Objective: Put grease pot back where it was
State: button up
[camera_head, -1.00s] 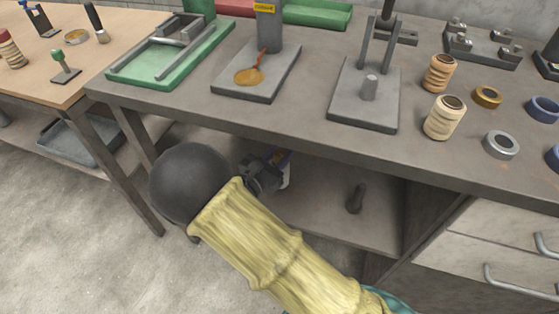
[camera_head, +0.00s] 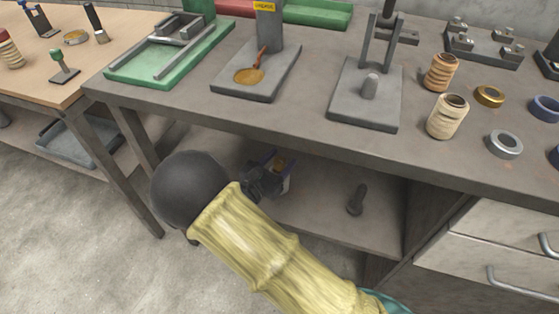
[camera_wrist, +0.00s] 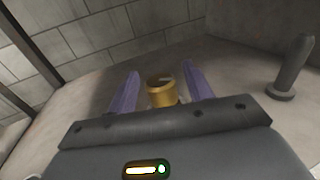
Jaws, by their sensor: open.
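A small golden-yellow pot (camera_wrist: 161,92), which looks like the grease pot, stands on the shelf under the bench. In the wrist view it shows between the two purple fingers of my open gripper (camera_wrist: 160,72), with a gap on each side.
A dark upright peg (camera_wrist: 293,66) stands on the shelf right of my gripper; it also shows in the head view (camera_head: 357,199). A block wall (camera_wrist: 110,40) is behind. The bench top (camera_head: 300,125) hangs above my arm. Drawers (camera_head: 490,255) are at right.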

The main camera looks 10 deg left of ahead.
jog(key=shift+s+r, duration=0.15)
jog(key=p+v, duration=0.3)
jog(key=v, duration=0.8)
jog(key=shift+s+a, duration=0.2)
jog(key=shift+s, duration=0.15)
